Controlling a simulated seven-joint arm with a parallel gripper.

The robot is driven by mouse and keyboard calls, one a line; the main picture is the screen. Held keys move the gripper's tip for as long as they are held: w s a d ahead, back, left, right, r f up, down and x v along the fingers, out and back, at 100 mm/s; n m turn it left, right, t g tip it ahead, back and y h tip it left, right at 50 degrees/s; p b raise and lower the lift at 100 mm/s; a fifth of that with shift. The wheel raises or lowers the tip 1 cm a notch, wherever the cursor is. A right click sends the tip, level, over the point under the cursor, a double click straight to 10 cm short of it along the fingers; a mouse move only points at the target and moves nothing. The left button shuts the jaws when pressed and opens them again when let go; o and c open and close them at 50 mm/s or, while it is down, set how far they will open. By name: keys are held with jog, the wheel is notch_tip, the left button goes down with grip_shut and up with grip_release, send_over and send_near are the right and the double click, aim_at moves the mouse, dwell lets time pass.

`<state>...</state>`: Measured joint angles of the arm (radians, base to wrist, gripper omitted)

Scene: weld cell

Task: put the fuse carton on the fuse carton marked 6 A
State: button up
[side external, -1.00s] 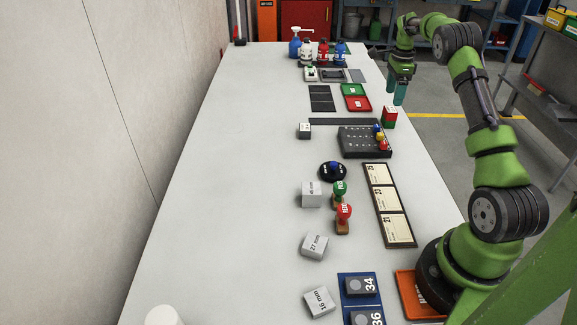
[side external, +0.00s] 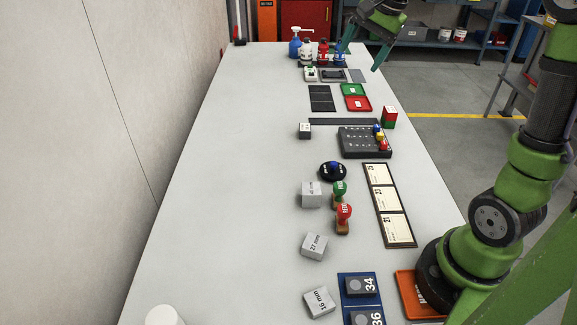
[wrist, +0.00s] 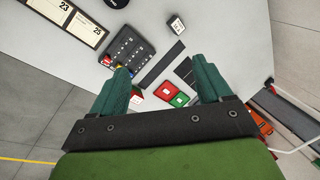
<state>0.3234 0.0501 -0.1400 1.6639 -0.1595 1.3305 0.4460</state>
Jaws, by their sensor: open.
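No carton mark reading 6 A is legible in either view. A small red and green block (side external: 389,117) stands at the right edge of the table, beyond the dark board; it may be a fuse carton, or two together. It shows partly behind my left finger in the wrist view (wrist: 136,100). A small dark box with a white labelled face (side external: 304,130) stands left of the board; it also shows in the wrist view (wrist: 177,25). My gripper (side external: 363,52) is open and empty, raised near the table's far right edge, apart from both.
A green tray (side external: 352,89) and a red tray (side external: 358,104) lie beyond the block. Several bottles (side external: 323,53) stand at the far end. The dark board (side external: 362,145) carries coloured pieces. Stamps and grey blocks are nearer. The table's left side is clear.

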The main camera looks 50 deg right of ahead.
jog(key=s+a+f+n+t, duration=0.1)
jog(key=s+a+f+n, duration=0.1)
jog(key=s+a+n, duration=0.3)
jog(key=s+a+f+n+t+y, duration=0.1)
jog(key=s+a+f+n+t, duration=0.1)
jog(key=s+a+n, duration=0.4)
jog(key=s+a, duration=0.4)
jog(key=a, duration=0.3)
jog(key=shift+s+a+f+y, duration=0.15)
jog(key=shift+f+y, duration=0.15)
